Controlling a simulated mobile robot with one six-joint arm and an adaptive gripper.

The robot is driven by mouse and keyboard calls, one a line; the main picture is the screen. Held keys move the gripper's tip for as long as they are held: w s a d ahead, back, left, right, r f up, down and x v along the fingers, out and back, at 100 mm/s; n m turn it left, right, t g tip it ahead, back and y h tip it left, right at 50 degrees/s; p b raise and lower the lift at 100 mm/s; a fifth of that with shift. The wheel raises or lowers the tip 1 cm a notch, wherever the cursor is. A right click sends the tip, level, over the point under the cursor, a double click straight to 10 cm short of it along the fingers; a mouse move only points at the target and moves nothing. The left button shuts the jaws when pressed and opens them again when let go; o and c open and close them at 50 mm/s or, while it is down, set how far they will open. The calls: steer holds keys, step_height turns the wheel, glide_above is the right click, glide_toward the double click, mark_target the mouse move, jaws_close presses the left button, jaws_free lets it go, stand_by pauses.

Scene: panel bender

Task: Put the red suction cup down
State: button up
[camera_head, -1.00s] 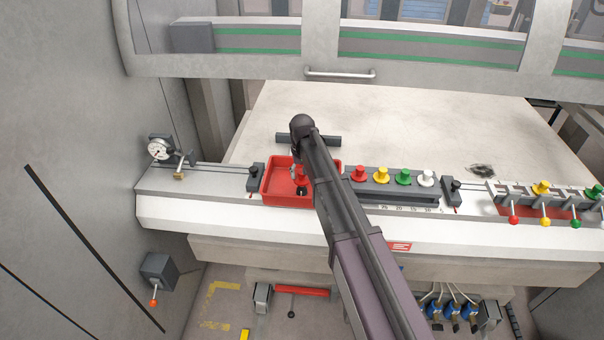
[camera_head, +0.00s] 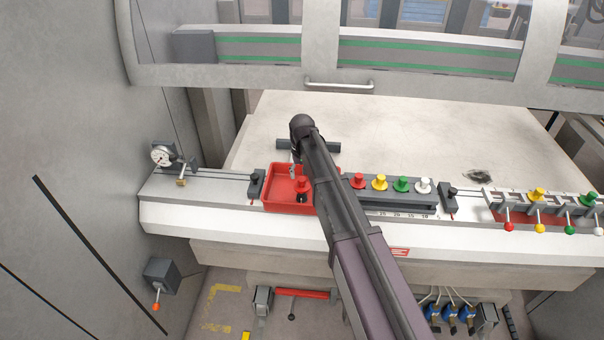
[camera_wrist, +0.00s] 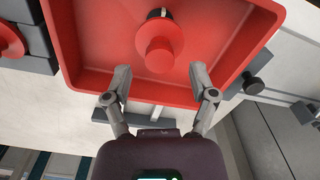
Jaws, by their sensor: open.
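The red suction cup (camera_wrist: 159,45) sits inside the red tray (camera_wrist: 95,82) in the wrist view, with a dark fitting at its far side. In the head view the red suction cup (camera_head: 303,185) shows in the red tray (camera_head: 275,203), beside my arm, which hides the tray's right part. My gripper (camera_wrist: 160,75) is open in the wrist view. Its two fingertips are apart, at the tray's near side, with the cup's narrow end just beyond the gap between them. Nothing is between the fingers.
Right of the tray, a dark rack (camera_head: 400,200) holds another red cup (camera_head: 357,181), a yellow cup (camera_head: 380,183), a green cup (camera_head: 402,185) and a white cup (camera_head: 424,186). A dial gauge (camera_head: 162,155) stands at the left. The pale table (camera_head: 410,125) behind is mostly clear.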

step_height(320, 180, up, 9)
steer(key=p, duration=0.8)
steer(key=shift+f, duration=0.1)
stand_by(0.5)
steer(key=s+d+m, duration=0.3)
steer(key=s+d, duration=2)
steer(key=shift+s, duration=0.4)
step_height(320, 180, down, 14)
steer(key=b, duration=1.4)
